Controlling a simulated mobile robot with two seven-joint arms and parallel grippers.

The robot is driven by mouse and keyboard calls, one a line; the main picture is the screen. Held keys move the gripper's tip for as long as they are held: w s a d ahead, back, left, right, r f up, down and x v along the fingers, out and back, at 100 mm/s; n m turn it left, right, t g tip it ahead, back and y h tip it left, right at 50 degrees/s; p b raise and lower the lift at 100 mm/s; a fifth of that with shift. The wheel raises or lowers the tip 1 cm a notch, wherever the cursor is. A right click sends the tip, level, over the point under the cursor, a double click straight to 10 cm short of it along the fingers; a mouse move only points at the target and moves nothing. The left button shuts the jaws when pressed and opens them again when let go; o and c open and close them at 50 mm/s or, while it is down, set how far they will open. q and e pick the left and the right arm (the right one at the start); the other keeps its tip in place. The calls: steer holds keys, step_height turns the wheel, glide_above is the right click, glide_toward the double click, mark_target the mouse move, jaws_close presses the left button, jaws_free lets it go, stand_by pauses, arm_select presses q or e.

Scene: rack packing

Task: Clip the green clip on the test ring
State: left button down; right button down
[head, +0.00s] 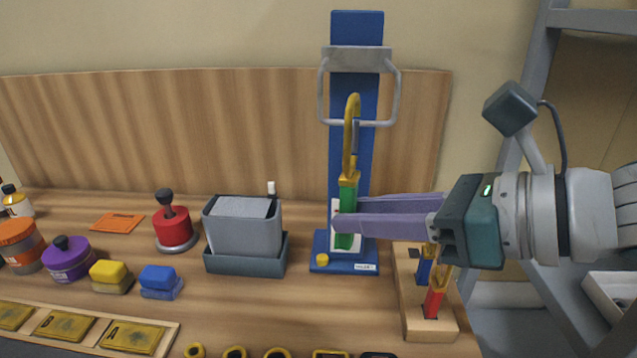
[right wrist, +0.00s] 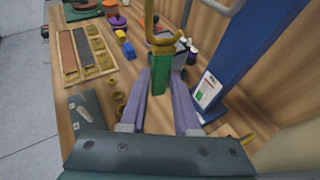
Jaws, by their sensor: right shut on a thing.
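The green clip (head: 347,194) has a green body and a tall yellow hook. My right gripper (head: 338,222) is shut on its green body and holds it upright in front of the blue stand (head: 355,50). The clip also shows between the fingers in the right wrist view (right wrist: 161,74). The test ring (head: 397,98) is a grey metal loop hanging from the stand's upper part. In the head view the hook overlaps the ring's lower bar. In the right wrist view the hook appears left of the grey loop (right wrist: 219,6). I cannot tell whether they touch. My left gripper is not in view.
A wooden rack (head: 432,328) with red and blue clips stands below my right arm. A grey bin (head: 245,232) stands left of the stand. A red stamp (head: 174,230), coloured blocks and jars fill the left bench. A wooden panel (head: 150,125) backs it.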

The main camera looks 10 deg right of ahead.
steer(key=shift+w+d, duration=0.2)
steer(key=shift+w, duration=0.2)
steer(key=shift+w+d, duration=0.1)
steer(key=shift+w, duration=0.05)
stand_by(0.5)
steer(key=shift+w+d+p, duration=0.35)
steer(key=shift+w+p, duration=0.1)
steer(key=shift+w, duration=0.15)
stand_by(0.4)
steer(key=shift+w+f+b, duration=0.1)
steer(key=shift+f+b, duration=0.45)
steer(key=shift+f, duration=0.2)
stand_by(0.4)
stand_by(0.5)
steer(key=shift+f, duration=0.3)
stand_by(0.4)
